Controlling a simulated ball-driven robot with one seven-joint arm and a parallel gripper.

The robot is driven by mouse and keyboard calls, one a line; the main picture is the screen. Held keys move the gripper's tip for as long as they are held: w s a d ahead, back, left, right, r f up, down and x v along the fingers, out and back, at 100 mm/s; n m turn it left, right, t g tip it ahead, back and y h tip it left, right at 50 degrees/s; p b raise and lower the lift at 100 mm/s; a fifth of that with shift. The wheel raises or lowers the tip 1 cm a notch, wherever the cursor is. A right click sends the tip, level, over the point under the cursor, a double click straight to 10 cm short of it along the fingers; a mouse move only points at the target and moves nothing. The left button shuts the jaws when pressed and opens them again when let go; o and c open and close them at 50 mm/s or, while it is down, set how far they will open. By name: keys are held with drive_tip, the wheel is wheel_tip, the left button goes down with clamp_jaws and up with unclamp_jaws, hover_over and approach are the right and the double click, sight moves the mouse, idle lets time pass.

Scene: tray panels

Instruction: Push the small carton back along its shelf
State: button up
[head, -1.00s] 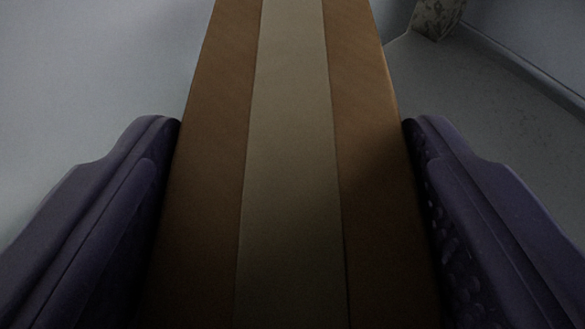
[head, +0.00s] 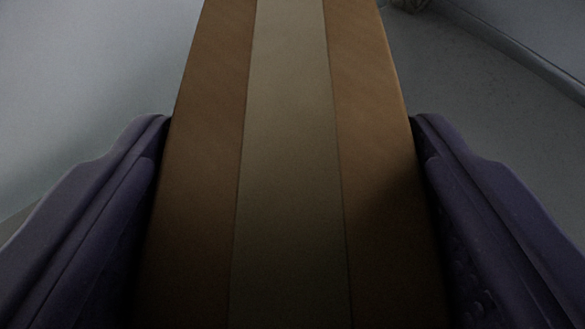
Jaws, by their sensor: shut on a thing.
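The small carton (head: 290,150) is brown with a pale tape strip down its middle. It fills the centre of the head view and runs out of the top and bottom edges. My gripper (head: 291,125) has one dark purple finger along each side of the carton, and it is shut on it. The carton's far end is out of the picture, and its underside is hidden.
A grey surface (head: 490,110) lies to the right of the carton, with a raised edge (head: 520,50) crossing the upper right. A pale plain surface (head: 90,80) is on the left. A small speckled piece (head: 408,4) shows at the top right.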

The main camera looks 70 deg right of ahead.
drive_tip(key=shift+s+a+f+b, duration=0.6)
drive_tip(key=shift+a+b, duration=0.25)
drive_tip(key=shift+b, duration=0.25)
drive_tip(key=shift+r, duration=0.1)
drive_tip(key=o, duration=1.3)
drive_tip(key=shift+r, duration=0.2)
drive_tip(key=shift+s, duration=0.1)
drive_tip(key=b+v, duration=0.2)
drive_tip(key=v, duration=0.5)
drive_tip(key=shift+a, duration=0.15)
drive_tip(key=shift+s+a+r, duration=0.1)
drive_tip(key=shift+a+r, duration=0.1)
drive_tip(key=shift+a, duration=0.05)
